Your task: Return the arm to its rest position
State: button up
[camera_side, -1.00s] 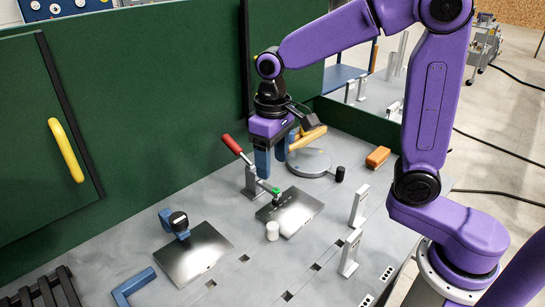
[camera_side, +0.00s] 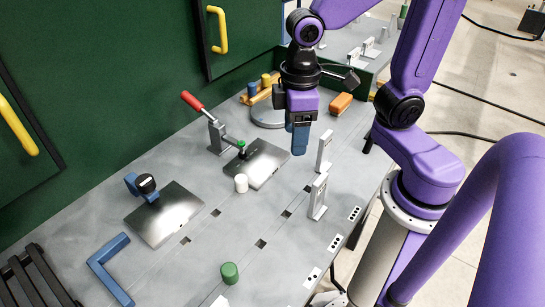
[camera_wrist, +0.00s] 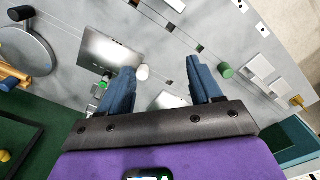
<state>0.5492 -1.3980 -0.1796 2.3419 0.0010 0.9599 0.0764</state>
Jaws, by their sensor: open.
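My gripper (camera_side: 300,139) hangs above the grey table, right of the far metal plate in the side view. In the wrist view its two blue fingers (camera_wrist: 160,84) are spread apart with nothing between them. The purple arm is bent above the table's right side.
A toggle clamp with a red handle (camera_side: 192,101) stands at the far metal plate (camera_side: 263,168). Nearby are a white cylinder (camera_side: 241,183), a near metal plate (camera_side: 168,219), grey upright posts (camera_side: 318,196), a green cylinder (camera_side: 229,273) and an orange block (camera_side: 341,103). A green wall (camera_side: 100,90) closes the left.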

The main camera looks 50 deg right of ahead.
jog(key=s+d+f+n, duration=0.1)
jog(key=s+d+n, duration=0.2)
jog(key=s, duration=0.6)
jog(key=shift+s+d+f+n, duration=0.2)
jog(key=shift+d+n, duration=0.2)
jog(key=shift+d, duration=0.05)
dwell(0.4)
notch_tip(320, 180, up, 6)
jog(key=f, duration=0.1)
jog(key=w+a+f+n+t+h, duration=0.2)
jog(key=w+a+n+t+h, duration=0.2)
jog(key=w+n+h, duration=0.3)
jog(key=a+r+n+t, duration=0.2)
jog(key=a+n+t, duration=0.5)
jog(key=a+n, duration=0.4)
send_near(242, 180)
jog(key=w, duration=0.1)
jog(key=w+d+f, duration=0.1)
jog(key=w, duration=0.1)
jog(key=shift+w+d+f+m, duration=0.15)
jog(key=shift+d+f+m, duration=0.05)
jog(key=shift+d+m, duration=0.2)
jog(key=shift+x, duration=2.75)
jog(key=shift+f, duration=0.15)
grip_shut()
